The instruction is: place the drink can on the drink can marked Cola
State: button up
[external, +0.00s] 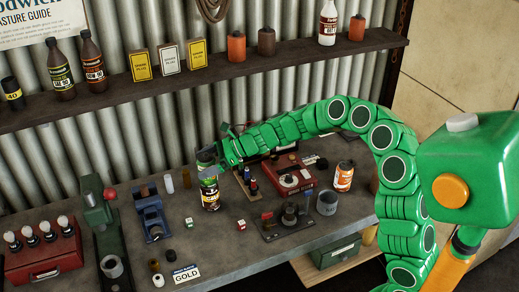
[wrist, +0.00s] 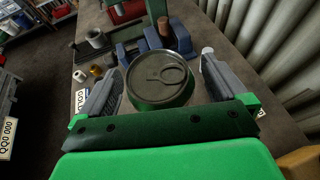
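My gripper (external: 206,163) is at the can's top end, fingers spread to either side; a thin gap shows beside the left finger. The gripper also shows in the wrist view (wrist: 160,88). An orange and white can (external: 343,176) stands upright farther right on the bench. The lettering on both cans is too small to read, so I cannot tell which is marked Cola.
A red device (external: 285,178) and a dark metal fixture (external: 288,218) stand between the two cans. A grey mug (external: 327,203) is in front of the orange can. Left are a blue vise (external: 151,219), a green press (external: 103,222) and a GOLD sign (external: 186,273).

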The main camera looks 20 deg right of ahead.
jog(key=shift+r, duration=0.2)
jog(key=v, duration=1.2)
jog(key=shift+f, duration=0.1)
